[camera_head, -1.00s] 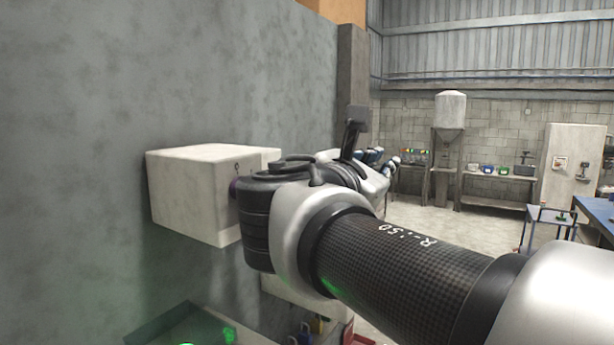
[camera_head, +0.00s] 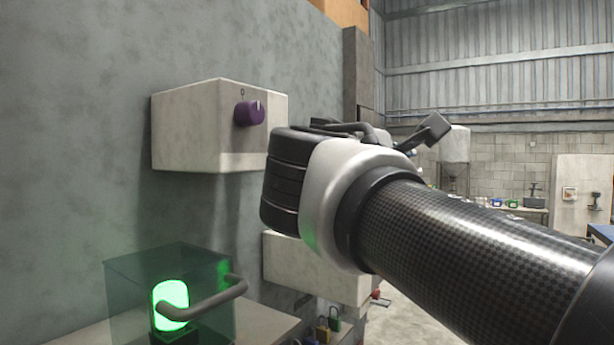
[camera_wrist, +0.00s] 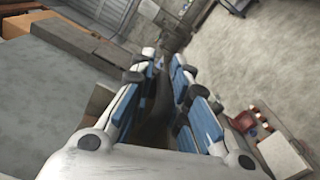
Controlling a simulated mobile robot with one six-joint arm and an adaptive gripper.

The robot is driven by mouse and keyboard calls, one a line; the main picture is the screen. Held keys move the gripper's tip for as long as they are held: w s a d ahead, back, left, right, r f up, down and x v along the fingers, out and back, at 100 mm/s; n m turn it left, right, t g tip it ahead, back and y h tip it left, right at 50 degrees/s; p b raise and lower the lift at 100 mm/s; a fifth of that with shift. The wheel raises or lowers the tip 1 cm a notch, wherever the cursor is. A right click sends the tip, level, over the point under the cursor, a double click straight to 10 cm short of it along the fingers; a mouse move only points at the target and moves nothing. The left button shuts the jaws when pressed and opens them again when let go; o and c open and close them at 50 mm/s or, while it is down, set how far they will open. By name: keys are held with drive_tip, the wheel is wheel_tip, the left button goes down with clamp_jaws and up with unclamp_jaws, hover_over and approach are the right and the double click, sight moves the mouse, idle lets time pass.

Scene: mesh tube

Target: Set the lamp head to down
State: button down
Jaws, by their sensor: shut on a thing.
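My gripper (camera_wrist: 163,62) shows in the wrist view with blue-padded fingers on both sides of a slim dark thing (camera_wrist: 154,108). It is shut on this thing, which may be part of the lamp. A dark block (camera_wrist: 174,36) shows beyond the fingertips; I cannot tell whether it is the lamp head.
A pale wall box (camera_head: 185,130) carries a purple knob (camera_head: 250,113), left of my wrist. Below, a green light (camera_head: 171,303) sits under a clear cover with a dark handle (camera_head: 205,300). A second pale box (camera_head: 320,268) is under my wrist. Open floor lies to the right.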

drive_tip(key=shift+w+f+b, duration=0.1)
drive_tip(key=shift+f+b, duration=0.3)
drive_tip(key=shift+f, duration=0.5)
drive_tip(key=c, duration=1.7)
unclamp_jaws()
drive_tip(key=shift+o, duration=0.2)
drive_tip(key=shift+a+r, duration=0.1)
drive_tip(key=shift+r, duration=0.15)
drive_tip(key=shift+s+a, duration=0.1)
drive_tip(key=shift+s, duration=0.1)
drive_tip(key=v, duration=0.7)
drive_tip(key=shift+s, duration=0.15)
